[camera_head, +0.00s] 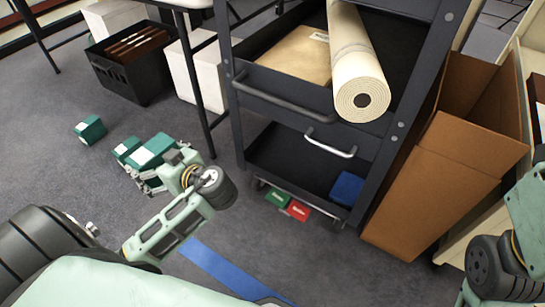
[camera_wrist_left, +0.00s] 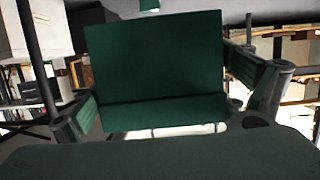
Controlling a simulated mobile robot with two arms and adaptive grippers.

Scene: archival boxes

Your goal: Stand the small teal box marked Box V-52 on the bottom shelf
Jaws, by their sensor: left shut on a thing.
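My left gripper (camera_head: 146,174) is shut on a teal box (camera_head: 153,150) and holds it up in front of the dark cart, left of it. In the left wrist view the held teal box (camera_wrist_left: 155,62) fills the middle between the two fingers; its marking cannot be read. A second small teal box (camera_head: 90,129) with a white label is on the floor further left. Another teal piece (camera_head: 126,148) shows just beside the held box; I cannot tell whether it is separate. The cart's bottom shelf (camera_head: 285,153) is dark and mostly bare. My right gripper is out of view.
A blue box (camera_head: 347,188) is at the bottom shelf's right end. A green box (camera_head: 277,197) and a red box (camera_head: 298,210) are low at the cart's front. A cream roll (camera_head: 357,65) sticks out above. A tall cardboard box (camera_head: 440,180) stands right of the cart.

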